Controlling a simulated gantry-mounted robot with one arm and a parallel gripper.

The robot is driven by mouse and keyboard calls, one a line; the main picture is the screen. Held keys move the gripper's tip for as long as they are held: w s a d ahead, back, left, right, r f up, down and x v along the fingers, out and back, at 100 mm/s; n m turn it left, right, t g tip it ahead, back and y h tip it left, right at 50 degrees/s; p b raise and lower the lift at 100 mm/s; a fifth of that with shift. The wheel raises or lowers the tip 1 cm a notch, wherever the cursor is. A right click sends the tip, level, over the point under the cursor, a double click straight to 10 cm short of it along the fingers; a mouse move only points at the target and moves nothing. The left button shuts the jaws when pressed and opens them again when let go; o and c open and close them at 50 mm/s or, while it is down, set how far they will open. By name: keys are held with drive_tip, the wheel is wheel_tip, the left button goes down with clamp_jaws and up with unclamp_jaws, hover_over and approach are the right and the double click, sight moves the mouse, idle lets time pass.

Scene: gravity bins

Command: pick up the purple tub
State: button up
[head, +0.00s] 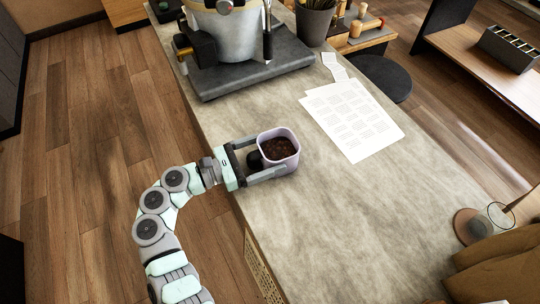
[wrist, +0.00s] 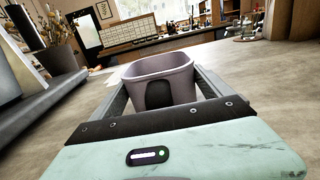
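The purple tub (head: 292,163) is pale purple with rounded corners and stands upright near the counter's left edge. It has dark brown, grainy contents. In the wrist view the tub (wrist: 182,84) is straight ahead, with a dark rounded patch on its near side. My gripper (head: 272,153) is low over the counter, its fingers spread wide on either side of the tub. In the wrist view the fingers of my gripper (wrist: 163,92) run along the tub's left and right. Firm contact with its walls is not visible.
A grey slab (head: 250,78) bearing a large metal pot (head: 225,35) stands farther back on the counter (head: 350,220). Printed papers (head: 353,118) lie right of the tub. A dark utensil holder (head: 315,22) is at the back. A glass (head: 499,214) is at the lower right.

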drive_tip(key=c, duration=1.6)
drive_tip(key=shift+o, duration=0.2)
drive_tip(key=shift+r, duration=0.15)
wheel_tip(320, 180, up, 20)
drive_tip(key=p, duration=0.2)
